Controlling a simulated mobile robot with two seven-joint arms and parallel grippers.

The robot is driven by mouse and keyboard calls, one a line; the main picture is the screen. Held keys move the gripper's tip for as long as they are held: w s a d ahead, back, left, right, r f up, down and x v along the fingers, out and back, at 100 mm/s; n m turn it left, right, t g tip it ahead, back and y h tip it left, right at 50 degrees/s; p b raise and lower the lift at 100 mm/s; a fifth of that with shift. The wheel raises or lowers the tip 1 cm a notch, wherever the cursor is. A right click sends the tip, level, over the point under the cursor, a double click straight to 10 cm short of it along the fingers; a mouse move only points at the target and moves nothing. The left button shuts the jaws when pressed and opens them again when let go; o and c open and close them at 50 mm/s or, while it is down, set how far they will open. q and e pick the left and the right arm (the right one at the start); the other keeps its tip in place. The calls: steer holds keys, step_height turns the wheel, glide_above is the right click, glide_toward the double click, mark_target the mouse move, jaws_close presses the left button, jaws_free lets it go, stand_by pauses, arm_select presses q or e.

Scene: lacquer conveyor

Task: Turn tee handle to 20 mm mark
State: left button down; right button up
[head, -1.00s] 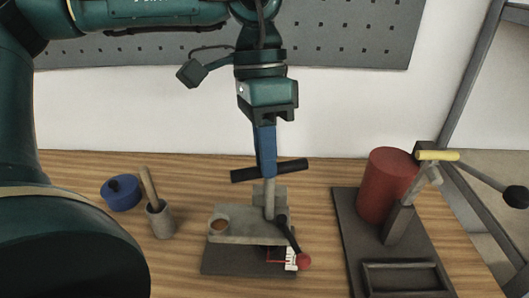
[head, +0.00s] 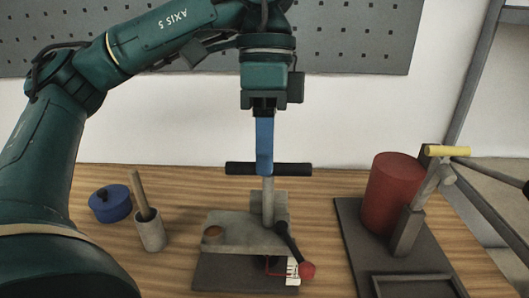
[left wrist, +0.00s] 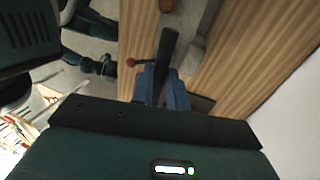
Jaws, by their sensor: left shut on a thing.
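The tee handle (head: 291,169) is a black crossbar on top of an upright grey post (head: 268,203), and it lies level across the head view. My left gripper (head: 264,168), with blue fingers, points straight down and is shut on the middle of the bar. In the left wrist view the black bar (left wrist: 166,58) runs between the blue fingers (left wrist: 160,90). A white scale (head: 292,271) with a red pointer stands at the front of the grey fixture (head: 225,232). Its marks are too small to read. My right gripper is not in view.
A black lever with a red ball (head: 307,270) sticks out at the fixture's front right. A blue lidded pot (head: 111,204) and a grey mortar with a wooden pestle (head: 150,232) stand left. A red cylinder (head: 391,195) on a dark lever press stands right.

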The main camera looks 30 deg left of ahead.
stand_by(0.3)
arm_select(q)
steer(key=c, duration=1.4)
jaws_free()
steer(key=shift+o, duration=0.2)
step_height(320, 180, up, 10)
steer(key=p, duration=0.4)
